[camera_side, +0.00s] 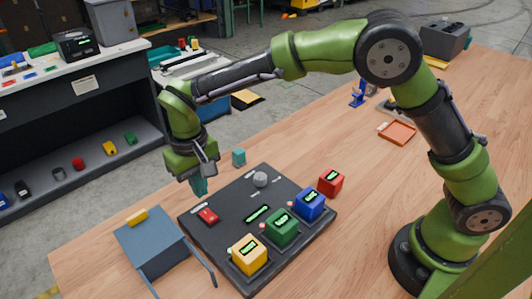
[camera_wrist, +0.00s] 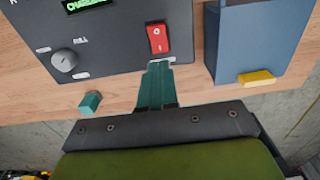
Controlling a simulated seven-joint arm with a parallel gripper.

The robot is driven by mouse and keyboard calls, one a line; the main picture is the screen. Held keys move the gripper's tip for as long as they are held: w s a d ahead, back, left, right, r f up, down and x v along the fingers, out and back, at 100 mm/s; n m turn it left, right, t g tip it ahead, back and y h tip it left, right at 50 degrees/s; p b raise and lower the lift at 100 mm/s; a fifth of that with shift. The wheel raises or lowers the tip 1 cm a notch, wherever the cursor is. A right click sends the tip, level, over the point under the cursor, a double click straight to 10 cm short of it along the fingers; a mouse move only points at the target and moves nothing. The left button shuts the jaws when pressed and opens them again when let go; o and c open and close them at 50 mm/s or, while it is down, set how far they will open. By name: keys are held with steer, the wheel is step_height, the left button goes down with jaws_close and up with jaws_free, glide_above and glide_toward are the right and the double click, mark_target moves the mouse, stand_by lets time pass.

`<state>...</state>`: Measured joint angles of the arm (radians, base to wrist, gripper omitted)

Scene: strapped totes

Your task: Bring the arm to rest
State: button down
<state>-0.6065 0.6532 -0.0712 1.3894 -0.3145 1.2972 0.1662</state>
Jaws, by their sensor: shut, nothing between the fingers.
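My gripper (camera_side: 200,187) is shut and empty, with its teal fingers pointing down above the left back edge of a black control panel (camera_side: 232,198). In the wrist view the shut fingers (camera_wrist: 158,68) appear just below a red rocker switch (camera_wrist: 157,38); I cannot tell whether they touch the panel. The red switch (camera_side: 207,215) also shows in the side view. The panel carries a grey knob (camera_side: 260,179), a lit display (camera_side: 257,213) and yellow (camera_side: 249,254), green (camera_side: 282,227) and blue (camera_side: 309,205) cubes with lit displays.
A small teal cube (camera_side: 239,157) lies behind the panel and a red cube (camera_side: 331,183) at its right. A blue-grey box (camera_side: 150,243) with a yellow block (camera_side: 137,217) stands at the left. An orange tray (camera_side: 397,133) lies farther right.

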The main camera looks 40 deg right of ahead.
steer(key=shift+r, duration=0.45)
steer(key=shift+s+d+f+n, duration=0.35)
steer(key=shift+s+d, duration=0.2)
steer(key=shift+s, duration=0.25)
steer(key=s+d+r+m+t+y, duration=0.1)
steer(key=s+d+r+m+t, duration=0.1)
steer(key=s+d+r, duration=0.5)
steer(key=s+d+r+m+t+y, duration=0.1)
steer(key=s+d+r+t, duration=0.4)
steer(key=s+d, duration=0.5)
steer(key=d+r+m, duration=0.1)
steer(key=d+r, duration=0.1)
steer(key=d, duration=0.3)
steer(key=shift+r+m, duration=0.15)
steer(key=shift+m, duration=0.2)
steer(key=shift+s, duration=0.1)
